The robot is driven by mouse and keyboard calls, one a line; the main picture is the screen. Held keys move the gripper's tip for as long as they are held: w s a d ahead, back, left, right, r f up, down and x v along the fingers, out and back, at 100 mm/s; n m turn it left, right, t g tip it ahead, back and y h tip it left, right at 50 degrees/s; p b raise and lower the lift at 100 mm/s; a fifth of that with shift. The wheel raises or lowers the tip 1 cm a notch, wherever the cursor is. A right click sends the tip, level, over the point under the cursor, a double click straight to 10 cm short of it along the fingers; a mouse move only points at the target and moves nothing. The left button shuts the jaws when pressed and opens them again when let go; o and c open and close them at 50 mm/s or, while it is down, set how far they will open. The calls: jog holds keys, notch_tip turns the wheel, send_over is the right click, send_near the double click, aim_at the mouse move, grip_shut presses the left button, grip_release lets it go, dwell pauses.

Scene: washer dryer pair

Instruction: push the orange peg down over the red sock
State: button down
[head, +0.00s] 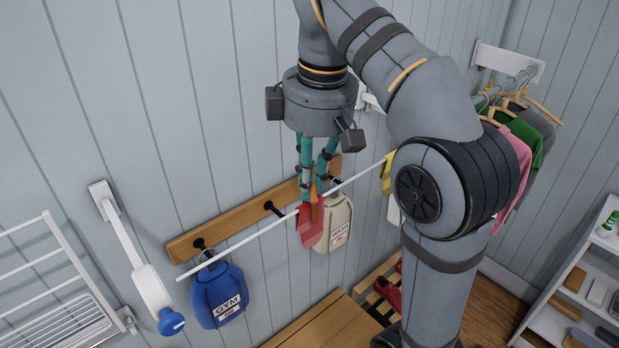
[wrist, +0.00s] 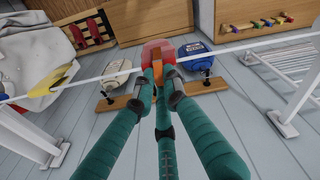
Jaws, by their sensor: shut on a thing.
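The red sock (head: 311,228) hangs over a thin white line (head: 245,239) in the head view. It also shows in the wrist view (wrist: 156,49), just beyond the fingertips. My gripper (head: 313,191) has teal fingers pointing down at the line above the sock. In the wrist view my gripper (wrist: 160,78) is shut on the orange peg (wrist: 157,71), which lies between the fingertips at the line and the sock. Only a small part of the peg shows in the head view. The fingers hide how far the peg sits over the sock and line.
A blue GYM bag (head: 219,294) and a beige bag (head: 336,222) hang from a wooden hook rail (head: 235,225) behind the line. A yellow cloth (head: 387,173) hangs farther right. Several coloured pegs sit on a wooden board (wrist: 287,10). A white rack (head: 50,285) stands at left.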

jog(key=c, duration=1.7)
grip_release()
jog(key=shift+r+p, duration=1.25)
jog(key=shift+r, duration=0.25)
jog(key=shift+f, duration=0.1)
